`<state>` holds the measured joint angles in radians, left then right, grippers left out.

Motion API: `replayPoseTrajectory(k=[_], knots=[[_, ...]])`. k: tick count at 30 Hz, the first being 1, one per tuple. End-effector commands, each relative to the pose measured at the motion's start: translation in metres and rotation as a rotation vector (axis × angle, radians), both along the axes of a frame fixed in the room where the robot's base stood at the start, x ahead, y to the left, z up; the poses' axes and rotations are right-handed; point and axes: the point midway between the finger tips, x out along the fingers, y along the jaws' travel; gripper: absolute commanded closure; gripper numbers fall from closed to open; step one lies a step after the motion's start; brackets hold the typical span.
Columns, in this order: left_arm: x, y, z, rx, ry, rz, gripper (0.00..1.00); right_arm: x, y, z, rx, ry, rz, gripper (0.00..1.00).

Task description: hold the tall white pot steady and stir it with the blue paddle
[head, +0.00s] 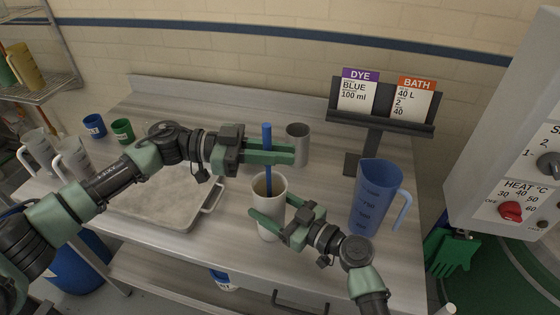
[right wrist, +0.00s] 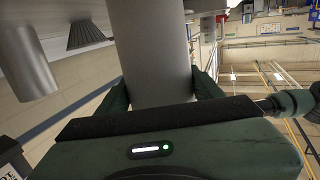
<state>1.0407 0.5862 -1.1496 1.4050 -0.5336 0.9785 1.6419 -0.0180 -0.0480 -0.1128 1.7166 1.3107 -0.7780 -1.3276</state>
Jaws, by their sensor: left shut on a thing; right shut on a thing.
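The tall white pot (head: 270,190) stands upright on the bench in the middle of the head view. My right gripper (head: 268,221) is shut on its lower part; in the right wrist view the pot (right wrist: 152,50) sits between the two fingers. The blue paddle (head: 267,140) stands nearly upright, its lower end inside the pot and hidden by the wall. My left gripper (head: 270,152) is shut on the paddle's shaft above the pot's rim. Some brownish content shows inside the pot's mouth.
A grey metal cup (head: 298,144) stands just behind the pot. A blue measuring jug (head: 378,197) is to the right, before the card stand (head: 383,110). A pale tray (head: 160,205) lies left. Green and blue cups stand further left.

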Motion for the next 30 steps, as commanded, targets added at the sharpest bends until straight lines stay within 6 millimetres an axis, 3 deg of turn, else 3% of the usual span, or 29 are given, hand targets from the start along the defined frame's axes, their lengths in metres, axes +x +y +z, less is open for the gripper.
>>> replayPoseTrajectory(k=[30], knots=[[0.000, 0.001, 0.103, 0.000, -0.003, 0.001, 1.00, -0.001, 0.001, -0.001, -0.001, 0.002, 0.002, 1.00]])
